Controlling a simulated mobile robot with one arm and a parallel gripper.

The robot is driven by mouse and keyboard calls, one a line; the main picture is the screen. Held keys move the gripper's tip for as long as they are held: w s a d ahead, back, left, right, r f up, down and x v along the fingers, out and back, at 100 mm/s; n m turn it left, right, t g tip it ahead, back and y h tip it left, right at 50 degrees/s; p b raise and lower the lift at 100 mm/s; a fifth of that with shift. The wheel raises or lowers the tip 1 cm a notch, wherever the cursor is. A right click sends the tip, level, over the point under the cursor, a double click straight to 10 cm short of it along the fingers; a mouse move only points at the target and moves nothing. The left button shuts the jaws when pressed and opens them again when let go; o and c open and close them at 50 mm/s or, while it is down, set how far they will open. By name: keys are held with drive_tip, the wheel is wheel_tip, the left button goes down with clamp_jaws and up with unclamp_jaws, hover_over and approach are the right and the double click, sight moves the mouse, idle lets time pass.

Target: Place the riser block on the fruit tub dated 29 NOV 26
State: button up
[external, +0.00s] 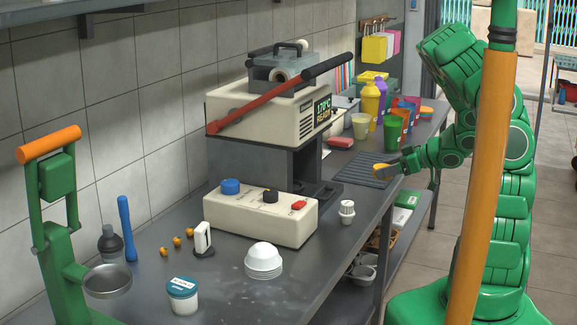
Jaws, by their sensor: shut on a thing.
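My gripper (397,167) is at the end of the green arm, above the grey ribbed mat on the right part of the counter. A white tub with a teal lid (182,290) stands upright at the front left of the counter, far from my gripper. Its lid has a pale label, but the date is too small to read. Nothing rests on this lid.
A cream press (262,215) with a red-and-black lever (270,98) stands between my gripper and the tub. White bowls (264,262), a small white shaker (347,212) and a blue pestle (127,228) stand around it. Coloured cups (392,132) stand behind the mat (362,167).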

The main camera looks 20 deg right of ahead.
drive_tip(key=s+a+r+n+g+y, duration=0.1)
drive_tip(key=s+a+n+g, duration=0.1)
drive_tip(key=a, duration=0.7)
drive_tip(key=s+a+r+n+g+y, duration=0.1)
drive_tip(key=s+a+n+g, duration=0.1)
drive_tip(key=a, duration=0.8)
drive_tip(key=s+a+r+n+g+y, duration=0.1)
drive_tip(key=s+a+n+g, duration=0.1)
drive_tip(key=a, duration=0.8)
drive_tip(key=shift+s+a+r+n+g, duration=0.25)
drive_tip(key=shift+s+n+g, duration=0.15)
drive_tip(key=shift+s, duration=0.2)
drive_tip(key=s+a+r+n+g+h, duration=0.15)
drive_tip(key=s+a+n+g, duration=0.25)
drive_tip(key=s+a, duration=0.7)
drive_tip(key=s+a+r+n+g+y, duration=0.1)
drive_tip(key=s+a+r+n+g, duration=0.2)
drive_tip(key=s+a, duration=0.85)
drive_tip(key=g, duration=0.1)
hover_over(187, 281)
drive_tip(key=shift+h, duration=0.25)
drive_tip(key=f, duration=1)
drive_tip(key=shift+s+d, duration=0.3)
drive_tip(key=shift+d, duration=0.05)
drive_tip(key=shift+w+a+f, duration=0.3)
drive_tip(key=shift+a+f, duration=0.15)
drive_tip(key=shift+f, duration=1.6)
drive_tip(key=shift+f, duration=0.1)
